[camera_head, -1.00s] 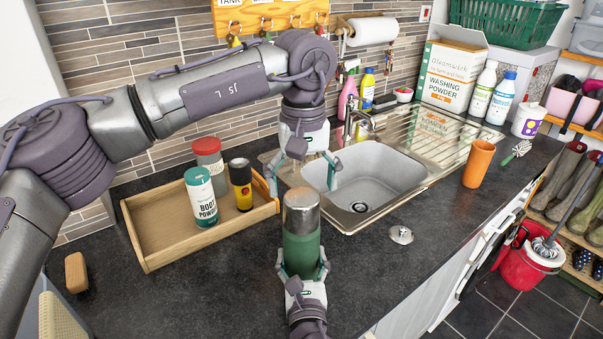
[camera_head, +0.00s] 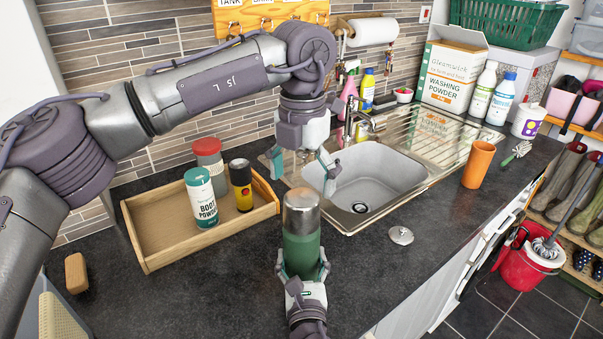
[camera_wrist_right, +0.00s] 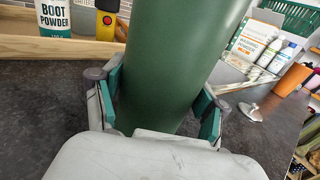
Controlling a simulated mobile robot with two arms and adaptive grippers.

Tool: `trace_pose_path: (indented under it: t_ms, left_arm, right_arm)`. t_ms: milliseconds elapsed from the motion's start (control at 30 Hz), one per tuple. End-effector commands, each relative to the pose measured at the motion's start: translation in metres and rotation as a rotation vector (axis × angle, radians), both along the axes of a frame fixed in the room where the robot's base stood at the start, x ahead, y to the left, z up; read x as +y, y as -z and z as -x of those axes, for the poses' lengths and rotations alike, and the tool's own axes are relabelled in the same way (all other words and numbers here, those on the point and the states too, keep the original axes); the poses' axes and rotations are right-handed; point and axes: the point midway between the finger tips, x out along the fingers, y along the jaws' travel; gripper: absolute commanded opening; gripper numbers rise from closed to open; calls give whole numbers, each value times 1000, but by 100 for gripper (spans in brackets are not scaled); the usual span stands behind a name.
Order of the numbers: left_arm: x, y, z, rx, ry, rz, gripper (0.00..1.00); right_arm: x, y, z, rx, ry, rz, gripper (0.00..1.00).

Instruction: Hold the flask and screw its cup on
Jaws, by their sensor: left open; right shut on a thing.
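The flask (camera_head: 302,250) stands upright on the dark worktop, with a green body and a silver metal cup (camera_head: 301,205) sitting on its top. I cannot tell how tightly the cup is screwed. My right gripper (camera_head: 303,265) is shut around the lower green body from the front. The right wrist view shows the green flask (camera_wrist_right: 175,65) between both fingers; its cup is out of that view. My left gripper (camera_head: 300,168) is open and empty, pointing down above and behind the flask, apart from the cup.
A wooden tray (camera_head: 150,260) with several containers stands left of the flask. The sink (camera_head: 375,170) lies behind and right. A small silver disc (camera_head: 401,235) lies on the worktop (camera_head: 220,290). An orange tumbler (camera_head: 478,163) stands further right.

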Motion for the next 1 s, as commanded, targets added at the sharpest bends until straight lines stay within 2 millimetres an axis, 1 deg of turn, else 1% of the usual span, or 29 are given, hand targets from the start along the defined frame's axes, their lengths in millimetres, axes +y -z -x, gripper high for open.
trace_pose_path:
  t_ms: [100, 400, 500, 600, 700, 800, 1000]
  left_arm:
    - [0, -2, 0, -1, -282, 1, 92]
    - [0, -6, 1, 0, -1003, 1, 92]
    - [1, -7, 1, 0, -1205, 1, 92]
    - [1, -8, 1, 0, -1365, 0, 92]
    - [1, -8, 1, 0, -1472, 1, 92]
    - [1, -9, 1, 0, -1531, 1, 92]
    - [1, -9, 1, 0, -1553, 1, 92]
  right_arm:
    - [0, 0, 0, 0, 0, 0, 0]
    - [0, 0, 0, -1, 0, 0, 0]
    - [0, 0, 0, -1, 0, 0, 0]
    - [0, 0, 0, -1, 0, 0, 0]
    - [0, 0, 0, -1, 0, 0, 0]
    - [0, 0, 0, -1, 0, 0, 0]
    - [0, 0, 0, -1, 0, 0, 0]
